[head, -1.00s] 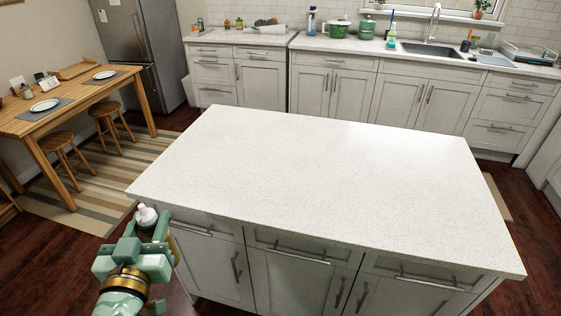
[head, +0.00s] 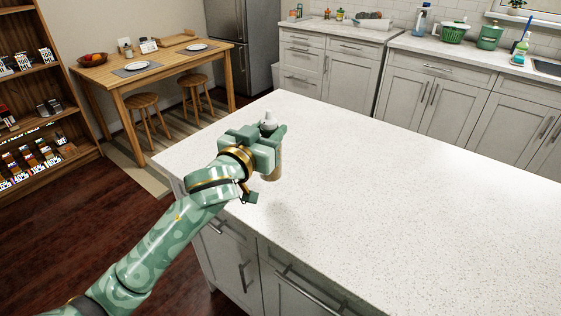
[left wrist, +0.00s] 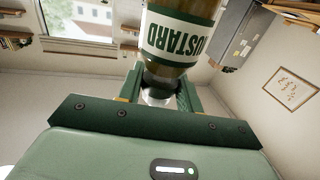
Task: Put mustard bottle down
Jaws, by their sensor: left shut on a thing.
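The mustard bottle (head: 273,170) is upright in my left gripper (head: 272,140), with its pale cap above the fingers and part of its brownish body below them. My left gripper is shut on it near the top, and the hand hides much of the bottle. The bottle is over the left part of the white island top (head: 400,200). I cannot tell whether its base touches the top. My right gripper is not in view.
The island top around the bottle is bare. A wooden table (head: 165,68) with plates and two stools stand beyond it at the upper left. A shelf of goods (head: 40,110) stands at the far left. The back counter (head: 460,55) holds a green pot (head: 453,32) and bottles.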

